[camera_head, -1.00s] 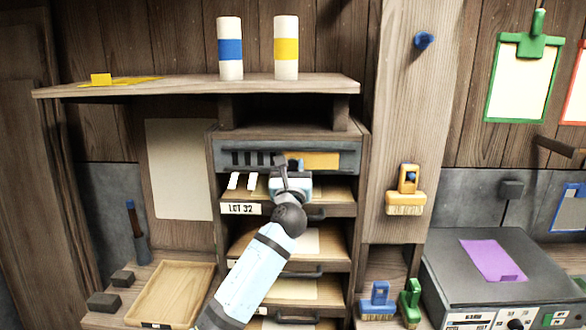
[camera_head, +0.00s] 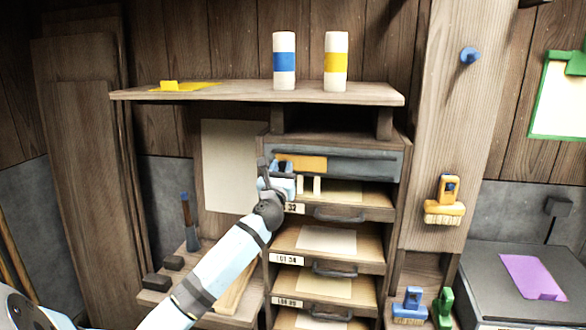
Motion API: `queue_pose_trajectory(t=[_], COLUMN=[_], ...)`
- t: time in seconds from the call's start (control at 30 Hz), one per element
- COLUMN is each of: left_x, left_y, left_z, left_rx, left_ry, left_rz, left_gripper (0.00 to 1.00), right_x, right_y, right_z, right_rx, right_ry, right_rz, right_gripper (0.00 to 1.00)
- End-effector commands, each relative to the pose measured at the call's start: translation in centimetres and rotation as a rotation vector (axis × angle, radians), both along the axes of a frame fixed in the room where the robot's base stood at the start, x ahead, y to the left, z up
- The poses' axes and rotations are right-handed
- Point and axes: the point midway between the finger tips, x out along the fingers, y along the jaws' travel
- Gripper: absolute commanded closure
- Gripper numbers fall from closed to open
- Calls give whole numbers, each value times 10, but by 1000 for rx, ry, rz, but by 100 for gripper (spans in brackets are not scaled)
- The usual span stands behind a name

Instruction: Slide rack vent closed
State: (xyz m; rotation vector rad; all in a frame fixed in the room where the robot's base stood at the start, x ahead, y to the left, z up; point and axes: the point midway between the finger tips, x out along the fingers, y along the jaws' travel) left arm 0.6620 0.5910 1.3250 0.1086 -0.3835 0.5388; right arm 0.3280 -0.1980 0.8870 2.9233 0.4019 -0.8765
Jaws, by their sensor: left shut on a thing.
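The rack vent is a grey panel (camera_head: 365,163) across the top of the drawer rack. Its orange slide plate (camera_head: 308,164) sits at the panel's left part, and no dark slots show there. A small blue knob (camera_head: 284,167) is at the plate's left end. My left gripper (camera_head: 279,172) is shut on the knob, at the left end of the vent, and partly hides it. The vent's far left end is behind the gripper. My right gripper is not in view.
A shelf (camera_head: 230,97) overhangs the rack, bearing a blue-banded cylinder (camera_head: 284,62) and a yellow-banded cylinder (camera_head: 336,62). Drawers with handles (camera_head: 340,215) lie below the vent. A post with a yellow brush (camera_head: 444,203) stands to the right.

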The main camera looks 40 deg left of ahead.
Motion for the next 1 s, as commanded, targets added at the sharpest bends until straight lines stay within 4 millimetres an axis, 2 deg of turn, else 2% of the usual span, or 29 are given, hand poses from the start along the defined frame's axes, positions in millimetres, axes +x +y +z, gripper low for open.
queue_pose_trajectory(t=[0.33, 0.37, 0.43, 0.47, 0.77, 0.87, 1.0], left_x=[-2, -2, -2, -2, -3, -9, -29], left_y=[4, 4, 4, 4, 2, -2, -14], left_z=[-1, -1, -1, -1, -2, -6, -18], left_rx=[-2, -2, -2, -1, -2, -1, -1], left_ry=[1, 1, 1, 1, 1, 1, 3], left_rz=[7, 7, 7, 6, 4, 4, 4], left_gripper=[100, 64, 48, 44, 44, 44, 44], right_x=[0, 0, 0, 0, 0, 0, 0], right_y=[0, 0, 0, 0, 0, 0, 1], right_z=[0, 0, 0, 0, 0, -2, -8], right_rx=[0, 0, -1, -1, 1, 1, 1], right_ry=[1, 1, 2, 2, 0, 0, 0], right_rz=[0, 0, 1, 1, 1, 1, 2], right_gripper=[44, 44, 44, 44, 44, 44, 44])
